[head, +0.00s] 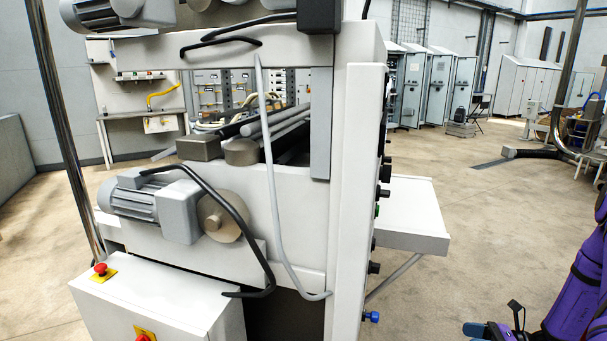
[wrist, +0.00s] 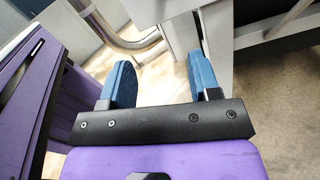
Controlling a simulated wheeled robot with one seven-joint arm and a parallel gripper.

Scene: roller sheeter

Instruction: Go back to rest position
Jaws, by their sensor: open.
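My gripper (wrist: 158,85) is open in the wrist view, with two blue fingers held well apart and nothing between them. Beyond the fingers are a curved metal tube and a pale floor, with grey-white panels to the right. In the head view my purple arm (head: 585,275) is at the lower right edge. A blue fingertip and a dark part of the gripper (head: 490,329) show at the bottom, to the right of the machine and apart from it. The rest of the gripper is cut off by the frame there.
The white roller sheeter (head: 345,200) fills the middle of the head view, with a side shelf (head: 410,215) jutting right. A grey motor (head: 155,205) and red emergency button (head: 100,269) are at left. Open floor (head: 480,230) lies to the right. Cabinets (head: 465,85) stand behind.

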